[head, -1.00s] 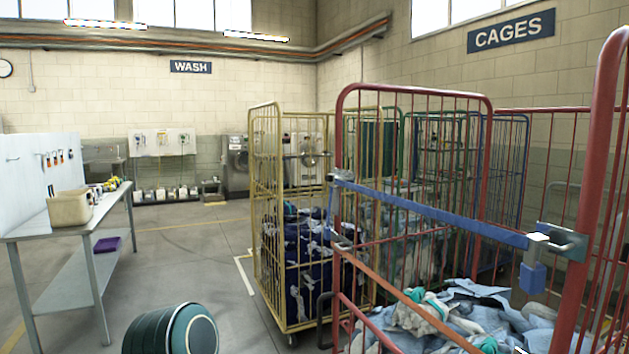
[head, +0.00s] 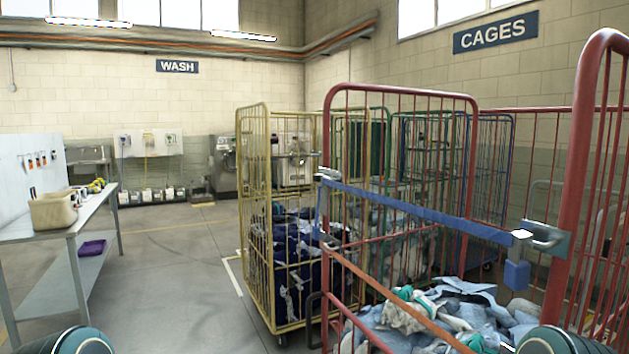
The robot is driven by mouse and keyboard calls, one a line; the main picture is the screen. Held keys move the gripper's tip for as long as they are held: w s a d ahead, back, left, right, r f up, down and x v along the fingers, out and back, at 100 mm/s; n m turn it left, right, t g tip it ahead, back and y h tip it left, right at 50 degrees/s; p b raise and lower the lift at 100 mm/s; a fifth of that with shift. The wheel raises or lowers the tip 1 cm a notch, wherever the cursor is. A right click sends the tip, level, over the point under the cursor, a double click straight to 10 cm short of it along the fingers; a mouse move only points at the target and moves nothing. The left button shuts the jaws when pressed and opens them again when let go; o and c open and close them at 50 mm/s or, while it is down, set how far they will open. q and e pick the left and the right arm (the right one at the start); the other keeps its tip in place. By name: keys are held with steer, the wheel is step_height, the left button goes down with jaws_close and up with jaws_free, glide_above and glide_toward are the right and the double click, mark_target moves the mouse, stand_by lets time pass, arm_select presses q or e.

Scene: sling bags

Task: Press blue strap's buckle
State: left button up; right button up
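The blue strap (head: 420,213) runs across the open front of a red cage (head: 400,88), sloping down from its left post to its right post. At its right end a pale metal buckle (head: 522,235) sits beside a metal hook bracket (head: 547,238) on the right post. A short blue end (head: 517,275) hangs below the buckle. Whether the buckle is latched is too small to tell. Neither gripper is in view. Only rounded teal parts of my arms show at the bottom left and bottom right edges, well below the strap.
An orange strap (head: 390,300) crosses the red cage lower down, in front of pale blue and white laundry (head: 470,310). A yellow cage (head: 255,215) with dark blue bags stands behind at left. A metal table (head: 95,212) stands far left. Open floor (head: 180,270) lies between.

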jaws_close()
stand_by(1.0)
